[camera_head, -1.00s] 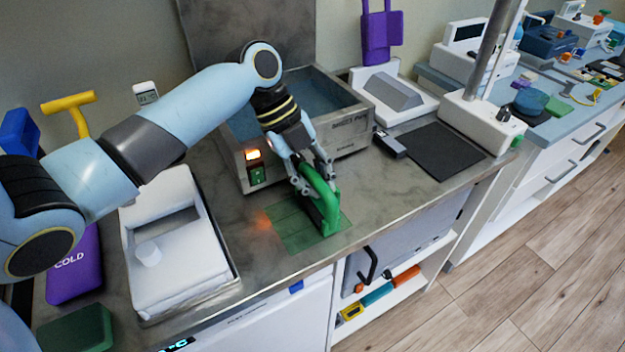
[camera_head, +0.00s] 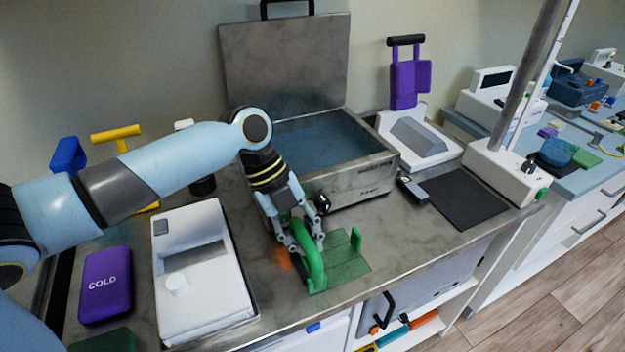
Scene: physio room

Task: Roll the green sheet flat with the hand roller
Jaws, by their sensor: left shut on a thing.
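The green sheet (camera_head: 345,268) lies on the grey counter near its front edge. A small green upright piece (camera_head: 355,240) stands at its far right edge. My left gripper (camera_head: 302,243) is shut on the green hand roller (camera_head: 316,268), at the left part of the sheet. The roller's lower end is over or on the sheet; I cannot tell whether it presses on it. The fingers hide part of the roller. My right gripper is not in view.
An open metal tank (camera_head: 345,185) with water stands behind the gripper. A white device (camera_head: 205,290) and a purple COLD pack (camera_head: 106,284) are at left. A black mat (camera_head: 462,199) lies at right. Clear counter lies right of the sheet.

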